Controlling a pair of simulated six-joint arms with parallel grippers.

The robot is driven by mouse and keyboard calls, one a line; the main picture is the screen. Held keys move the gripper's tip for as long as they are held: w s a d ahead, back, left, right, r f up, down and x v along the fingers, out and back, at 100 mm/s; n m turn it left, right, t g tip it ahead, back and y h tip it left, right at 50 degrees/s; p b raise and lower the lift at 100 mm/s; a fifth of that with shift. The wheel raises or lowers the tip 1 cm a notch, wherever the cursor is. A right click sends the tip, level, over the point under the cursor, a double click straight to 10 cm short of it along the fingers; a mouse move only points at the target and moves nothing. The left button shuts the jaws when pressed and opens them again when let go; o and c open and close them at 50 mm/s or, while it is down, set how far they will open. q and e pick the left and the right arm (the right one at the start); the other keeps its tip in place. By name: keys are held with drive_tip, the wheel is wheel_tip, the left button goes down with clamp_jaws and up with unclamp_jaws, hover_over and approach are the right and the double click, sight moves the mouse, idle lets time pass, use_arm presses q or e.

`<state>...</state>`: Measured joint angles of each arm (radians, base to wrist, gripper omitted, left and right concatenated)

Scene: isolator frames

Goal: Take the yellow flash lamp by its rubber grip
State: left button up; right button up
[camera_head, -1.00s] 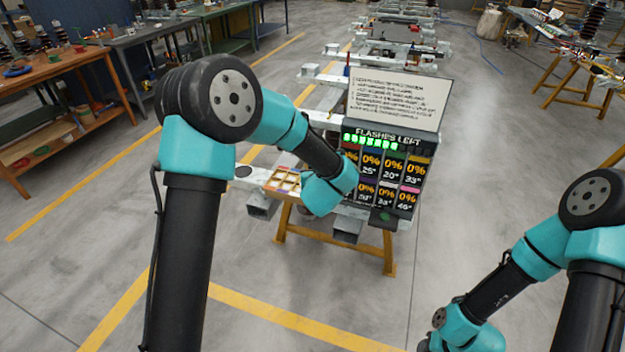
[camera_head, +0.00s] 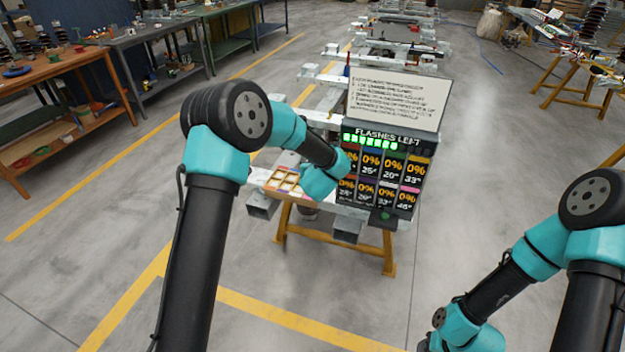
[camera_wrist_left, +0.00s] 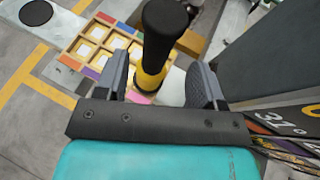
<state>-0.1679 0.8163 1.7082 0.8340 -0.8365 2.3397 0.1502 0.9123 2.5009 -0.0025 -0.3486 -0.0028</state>
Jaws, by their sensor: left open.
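The yellow flash lamp shows in the left wrist view, with a black rubber grip (camera_wrist_left: 164,38) on top and a yellow collar (camera_wrist_left: 150,80) below it. It stands upright, its lower part hidden by my gripper body. My left gripper (camera_wrist_left: 160,66) is open, with one finger on each side of the lamp in the picture. Gaps show on both sides, wider on the right. I cannot tell whether the fingers are level with the grip. In the head view my left wrist hides the lamp and the fingers. My right gripper is out of view.
A wooden tray (camera_wrist_left: 80,47) with pale square compartments and coloured edge labels lies left of the lamp. A display panel (camera_head: 381,165) reading "FLASHES LEFT" stands close to the right of my left wrist. A yellow trestle (camera_head: 389,254) supports the bench frame.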

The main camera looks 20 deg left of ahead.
use_arm(q)
drive_tip(key=x, duration=0.5)
drive_tip(key=shift+s+a, duration=0.1)
drive_tip(key=shift+s, duration=0.05)
clamp_jaws()
idle(0.7)
drive_tip(key=shift+r, duration=0.1)
idle(0.4)
